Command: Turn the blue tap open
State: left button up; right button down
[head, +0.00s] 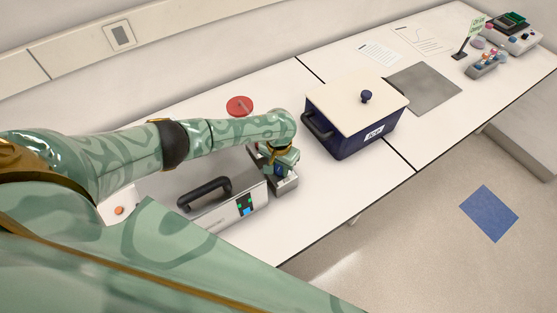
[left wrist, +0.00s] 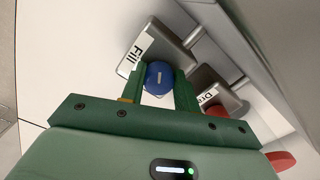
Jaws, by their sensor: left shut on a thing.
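The blue tap (left wrist: 158,77) shows in the left wrist view as a round blue knob with a pale mark on its face. It sits beside a grey block labelled "Fill" (left wrist: 158,47). My left gripper (left wrist: 158,86) has one green finger on each side of the knob and is shut on it. In the head view my left gripper (head: 281,168) is at the right end of the grey bath unit (head: 222,203), and the tap is mostly hidden there. My right gripper is not in view.
A second grey block with a partly hidden label (left wrist: 217,90) stands close beside the gripper. A red disc (head: 239,105) lies behind my left arm. A dark blue lidded box (head: 345,130) stands to the right. The bath has a black handle (head: 204,192).

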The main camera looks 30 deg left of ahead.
aim_at(279, 167)
pick_arm(q)
jog(key=shift+r+m+p, duration=0.35)
jog(key=shift+m+p, duration=0.05)
jog(key=shift+p, duration=0.15)
jog(key=shift+f+m+p, duration=0.25)
jog(key=shift+m+p, duration=0.15)
jog(key=shift+m, duration=0.6)
jog(key=m, duration=0.5)
jog(key=shift+w+a+f, duration=0.1)
jog(key=m, duration=0.6)
jog(key=shift+w, duration=0.1)
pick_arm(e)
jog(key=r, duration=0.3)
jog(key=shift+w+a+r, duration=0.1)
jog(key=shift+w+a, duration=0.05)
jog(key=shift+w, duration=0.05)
pick_arm(q)
jog(key=o, duration=1)
notch_tip(279, 167, up, 16)
jog(key=p, duration=0.8)
jog(key=shift+r, duration=0.2)
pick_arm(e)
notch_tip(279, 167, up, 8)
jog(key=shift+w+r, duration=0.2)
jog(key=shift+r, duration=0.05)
